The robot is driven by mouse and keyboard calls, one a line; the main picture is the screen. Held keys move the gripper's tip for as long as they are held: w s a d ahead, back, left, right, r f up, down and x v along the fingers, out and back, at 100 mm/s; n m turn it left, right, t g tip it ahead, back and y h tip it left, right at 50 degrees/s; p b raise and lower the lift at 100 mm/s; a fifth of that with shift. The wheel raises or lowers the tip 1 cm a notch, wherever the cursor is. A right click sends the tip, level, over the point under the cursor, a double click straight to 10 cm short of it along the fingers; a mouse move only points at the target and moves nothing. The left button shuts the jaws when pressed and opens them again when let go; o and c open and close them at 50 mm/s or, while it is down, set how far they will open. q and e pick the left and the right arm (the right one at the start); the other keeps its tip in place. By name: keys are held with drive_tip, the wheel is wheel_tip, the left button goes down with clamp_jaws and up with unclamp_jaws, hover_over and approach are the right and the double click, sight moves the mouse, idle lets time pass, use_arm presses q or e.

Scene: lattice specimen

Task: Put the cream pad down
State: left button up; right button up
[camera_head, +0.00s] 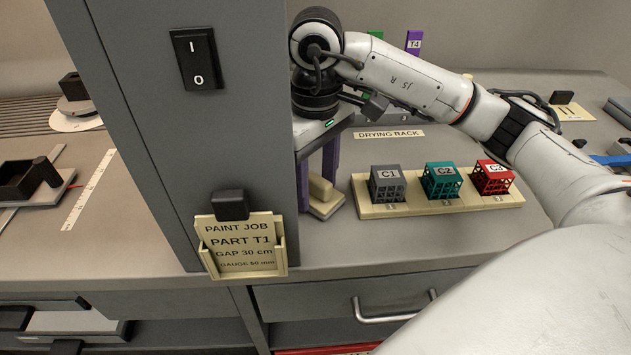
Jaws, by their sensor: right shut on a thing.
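My right gripper (317,182) points down from the wrist beside the grey column, with its two purple fingers astride a cream pad. The cream pad (321,190) has a raised block on a flat cream plate, low over the counter just right of the column. The fingers are shut on its block. The column and the left finger hide part of it, and I cannot tell whether its plate touches the counter. My left gripper is not in view.
A cream rack (408,208) with grey, teal and red lattice cubes C1, C2 and C3 stands right of the pad. A "DRYING RACK" label (389,134) lies behind it. The grey column (150,120) with a paint job card (240,243) blocks the left side. The counter in front of the rack is clear.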

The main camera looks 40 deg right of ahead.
sight(316, 178)
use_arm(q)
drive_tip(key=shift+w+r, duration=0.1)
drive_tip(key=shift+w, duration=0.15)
use_arm(e)
drive_tip(key=shift+f, duration=0.2)
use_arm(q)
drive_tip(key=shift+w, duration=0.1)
use_arm(e)
drive_tip(key=o, duration=0.9)
drive_tip(key=shift+r, duration=0.1)
drive_tip(key=shift+o, duration=0.2)
drive_tip(key=shift+r, duration=0.4)
wheel_tip(316, 178, up, 11)
drive_tip(key=shift+f+p, duration=0.15)
drive_tip(key=shift+p, duration=1.05)
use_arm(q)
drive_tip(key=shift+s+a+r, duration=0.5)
use_arm(e)
drive_tip(key=shift+r, duration=0.4)
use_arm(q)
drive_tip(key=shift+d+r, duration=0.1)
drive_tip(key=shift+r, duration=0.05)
